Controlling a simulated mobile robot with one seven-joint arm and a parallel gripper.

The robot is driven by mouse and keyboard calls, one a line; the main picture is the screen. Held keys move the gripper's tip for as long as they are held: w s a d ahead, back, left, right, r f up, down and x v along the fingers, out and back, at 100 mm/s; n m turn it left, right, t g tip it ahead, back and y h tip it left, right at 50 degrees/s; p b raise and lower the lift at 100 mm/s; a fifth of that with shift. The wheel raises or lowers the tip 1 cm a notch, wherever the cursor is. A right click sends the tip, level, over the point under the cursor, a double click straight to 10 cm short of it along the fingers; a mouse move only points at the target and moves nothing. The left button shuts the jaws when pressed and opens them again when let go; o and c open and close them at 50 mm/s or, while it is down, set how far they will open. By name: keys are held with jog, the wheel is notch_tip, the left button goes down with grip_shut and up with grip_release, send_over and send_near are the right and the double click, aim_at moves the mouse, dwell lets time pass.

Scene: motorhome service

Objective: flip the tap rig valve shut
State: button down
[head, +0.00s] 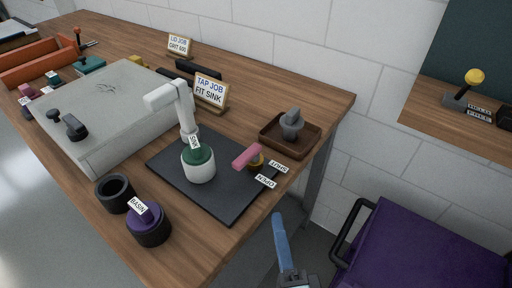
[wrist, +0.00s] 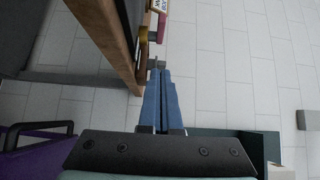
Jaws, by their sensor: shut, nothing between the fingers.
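The tap rig stands on a dark mat (head: 218,203), with a white spout (head: 168,96) over a white cup with a green top (head: 200,168). Its valve has a pink lever (head: 247,156) above a brass-coloured body (head: 257,162). The lever lies slantwise, beside the SHUT label (head: 278,166) and OPEN label (head: 265,181); I cannot tell which it matches. My gripper (head: 277,218) has blue fingers closed together, empty, off the table's near right edge, apart from the lever.
A purple-topped BASIN piece (head: 148,224) and a black cup (head: 115,194) stand left of the mat. A brown tray (head: 268,141) holding a grey part stands behind the valve. A purple case (head: 425,250) is at the lower right. Floor shows beside the table.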

jog(key=shift+d, duration=0.1)
dwell(0.3)
jog(key=p, duration=0.3)
send_near(251, 158)
jog(key=w+d, duration=0.2)
jog(key=shift+w+d+r, duration=0.15)
jog(key=shift+w+d, duration=0.05)
jog(key=shift+w, duration=0.15)
jog(key=shift+w+a+p, duration=0.55)
jog(key=shift+w+a, duration=0.95)
jog(key=shift+a, duration=0.15)
